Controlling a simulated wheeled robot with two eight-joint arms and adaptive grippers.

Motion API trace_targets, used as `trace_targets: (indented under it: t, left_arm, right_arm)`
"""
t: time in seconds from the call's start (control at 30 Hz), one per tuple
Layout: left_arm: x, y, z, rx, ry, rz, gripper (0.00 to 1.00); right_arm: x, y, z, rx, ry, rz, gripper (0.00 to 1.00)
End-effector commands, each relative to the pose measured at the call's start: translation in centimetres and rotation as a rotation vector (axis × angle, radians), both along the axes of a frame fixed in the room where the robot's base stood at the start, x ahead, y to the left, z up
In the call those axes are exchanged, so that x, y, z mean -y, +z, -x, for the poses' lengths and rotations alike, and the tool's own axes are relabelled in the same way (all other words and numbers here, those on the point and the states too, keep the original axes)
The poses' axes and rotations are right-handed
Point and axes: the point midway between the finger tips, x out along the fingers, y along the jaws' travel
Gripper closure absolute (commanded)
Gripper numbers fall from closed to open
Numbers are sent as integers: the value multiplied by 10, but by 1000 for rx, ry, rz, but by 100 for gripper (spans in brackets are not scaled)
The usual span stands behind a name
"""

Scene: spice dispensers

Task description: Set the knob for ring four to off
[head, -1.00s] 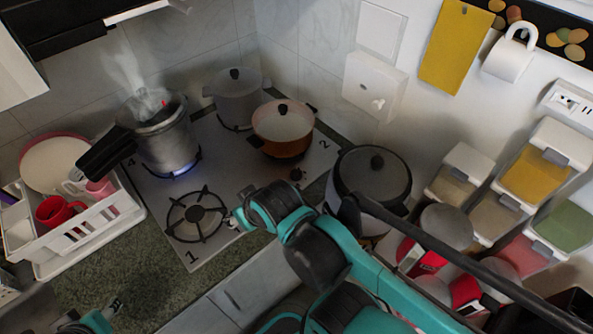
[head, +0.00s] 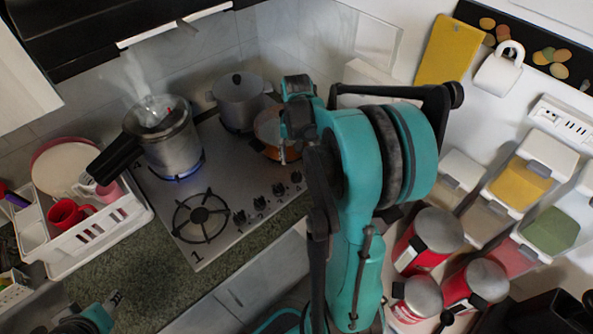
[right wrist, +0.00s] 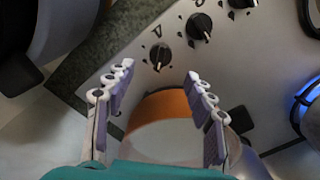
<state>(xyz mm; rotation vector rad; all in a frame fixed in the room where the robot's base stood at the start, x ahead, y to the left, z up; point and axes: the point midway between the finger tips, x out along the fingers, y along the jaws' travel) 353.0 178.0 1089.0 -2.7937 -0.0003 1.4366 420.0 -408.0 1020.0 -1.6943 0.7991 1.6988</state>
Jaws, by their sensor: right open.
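A row of black knobs lies along the hob's front edge; the one nearest the right end (head: 296,176) also shows in the right wrist view (right wrist: 163,56), beside another knob (right wrist: 200,26). I cannot read their labels clearly. A steaming silver pot (head: 172,145) stands over a lit blue flame (head: 184,172) on the back left ring. My right gripper (head: 284,152) is open and empty, above the orange pot (right wrist: 165,106), apart from the knobs; the arm partly hides it in the head view. My left gripper (head: 116,297) is at the lower left; its jaws are unclear.
A grey pot (head: 238,100) stands at the back of the hob (head: 205,255). A white dish rack (head: 95,238) is at the left. Red canisters (head: 428,240) and spice dispensers (head: 522,185) are at the right. The counter (head: 125,265) before the hob is clear.

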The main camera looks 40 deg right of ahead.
Motion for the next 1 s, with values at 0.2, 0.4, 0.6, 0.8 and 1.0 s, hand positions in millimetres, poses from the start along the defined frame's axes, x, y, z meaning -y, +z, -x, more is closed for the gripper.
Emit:
trace_targets:
  t: [0.2, 0.4, 0.6, 0.8, 1.0]
  left_arm:
    - [0, -14, 0, 0, 0, 0, 56]
    - [0, -22, 0, 0, 0, 0, 56]
    - [0, -24, 0, 0, 0, 0, 56]
    - [0, -23, 0, 0, 0, 0, 56]
    - [0, -23, 0, 0, 0, 0, 56]
  right_arm:
    - [0, -38, 0, 1, 2, 1, 46]
    - [-1, -64, 0, 2, 3, 1, 46]
    - [-1, -72, 0, 2, 4, 1, 46]
    - [-1, -71, 0, 2, 4, 1, 48]
    - [-1, -71, 0, 2, 4, 1, 96]
